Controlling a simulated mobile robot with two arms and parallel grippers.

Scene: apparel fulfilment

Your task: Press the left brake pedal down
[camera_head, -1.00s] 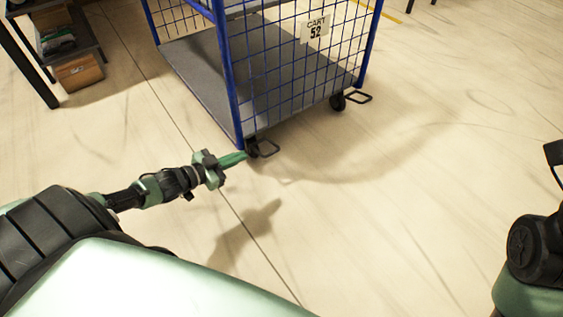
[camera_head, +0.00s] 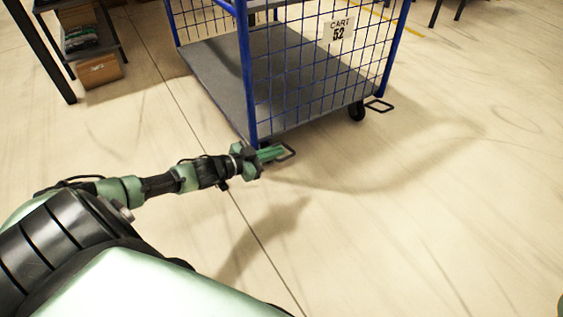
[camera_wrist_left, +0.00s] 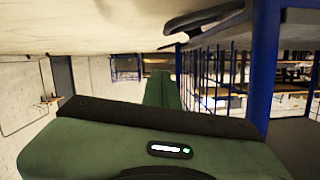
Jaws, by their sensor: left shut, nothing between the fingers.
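The left brake pedal (camera_head: 291,151) is a black loop low at the front left corner of the blue wire cart (camera_head: 247,90). My left gripper (camera_head: 273,153) is shut and empty, with its green fingers over or right beside the pedal, hiding part of it. In the head view I cannot tell whether they touch. The left wrist view is upside down; a dark flat piece that looks like the pedal (camera_wrist_left: 205,17) shows apart from the green fingers (camera_wrist_left: 163,90), towards the floor. My right gripper is out of view.
The right brake pedal (camera_head: 379,105) sticks out at the cart's other front corner, beside a black caster (camera_head: 357,110). A dark shelf with a cardboard box (camera_head: 98,71) stands at the upper left. The floor in front and to the right is clear.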

